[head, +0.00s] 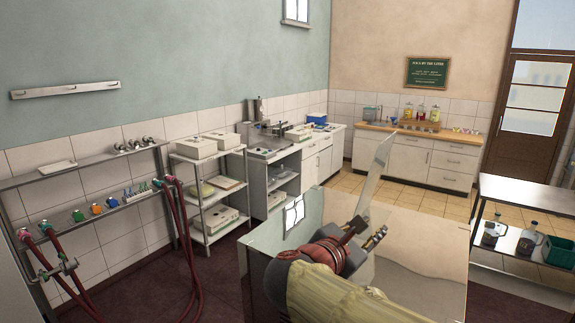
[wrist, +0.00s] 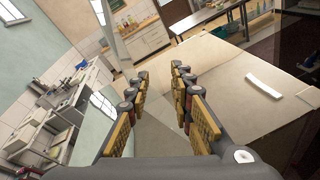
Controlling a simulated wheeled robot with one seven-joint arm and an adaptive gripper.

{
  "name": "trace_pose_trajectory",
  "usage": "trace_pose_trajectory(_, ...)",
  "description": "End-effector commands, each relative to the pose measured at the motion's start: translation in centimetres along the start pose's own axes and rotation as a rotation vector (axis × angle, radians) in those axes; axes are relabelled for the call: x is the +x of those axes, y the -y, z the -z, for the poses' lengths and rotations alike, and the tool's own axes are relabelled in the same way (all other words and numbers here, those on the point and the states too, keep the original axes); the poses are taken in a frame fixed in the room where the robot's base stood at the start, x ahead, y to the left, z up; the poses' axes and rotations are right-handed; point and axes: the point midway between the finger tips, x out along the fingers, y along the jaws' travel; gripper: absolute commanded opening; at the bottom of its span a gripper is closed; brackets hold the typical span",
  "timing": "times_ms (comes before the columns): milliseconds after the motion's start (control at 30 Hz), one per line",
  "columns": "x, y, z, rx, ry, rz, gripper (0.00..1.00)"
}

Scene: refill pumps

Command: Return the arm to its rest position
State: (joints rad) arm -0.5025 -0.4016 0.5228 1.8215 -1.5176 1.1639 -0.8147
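My arm (head: 335,295) reaches in from the bottom of the head view, over a pale, glossy counter (head: 425,240). My gripper (head: 366,232) is above this counter, near a clear upright panel (head: 375,170). In the wrist view my gripper (wrist: 159,75) has its two dark and yellow fingers apart, with nothing between them. The arm hides part of the counter.
A steel table (head: 530,195) with jugs (head: 528,242) and a green crate (head: 558,250) stands at right. A shelf rack (head: 210,185) and a wall rack with red hoses (head: 185,235) are at left. A white strip (wrist: 264,86) lies on the surface at right.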

Motion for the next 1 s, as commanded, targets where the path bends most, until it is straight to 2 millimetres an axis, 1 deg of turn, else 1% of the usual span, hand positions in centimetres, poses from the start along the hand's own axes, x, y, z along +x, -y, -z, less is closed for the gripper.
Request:
trace_pose_trajectory(33,0.2,1.5,-0.1,0.047,-0.023,0.033,0.23)
trace_pose_trajectory(133,0.4,4.8,0.1,0.158,-0.077,0.107,0.23)
trace_pose_trajectory(167,0.3,5.8,0.2,0.195,-0.095,0.132,0.23)
trace_pose_trajectory(267,-0.1,9.9,0.8,0.349,-0.159,0.230,0.23)
trace_pose_trajectory(300,-0.4,11.7,1.2,0.426,-0.187,0.278,0.23)
trace_pose_trajectory(367,-1.3,14.6,1.9,0.564,-0.232,0.361,0.23)
trace_pose_trajectory(400,-2.1,16.6,2.5,0.670,-0.262,0.423,0.23)
trace_pose_trajectory(467,-3.6,19.4,3.6,0.836,-0.304,0.519,0.23)
trace_pose_trajectory(500,-4.7,20.9,4.5,0.947,-0.330,0.583,0.23)
trace_pose_trajectory(533,-5.6,21.8,5.0,1.031,-0.347,0.628,0.23)
trace_pose_trajectory(600,-7.6,23.5,6.3,1.211,-0.379,0.728,0.23)
trace_pose_trajectory(700,-10.0,24.9,8.0,1.429,-0.412,0.848,0.23)
trace_pose_trajectory(833,-12.6,25.6,9.5,1.660,-0.438,0.973,0.23)
trace_pose_trajectory(1000,-15.1,25.7,10.8,1.915,-0.461,1.106,0.23)
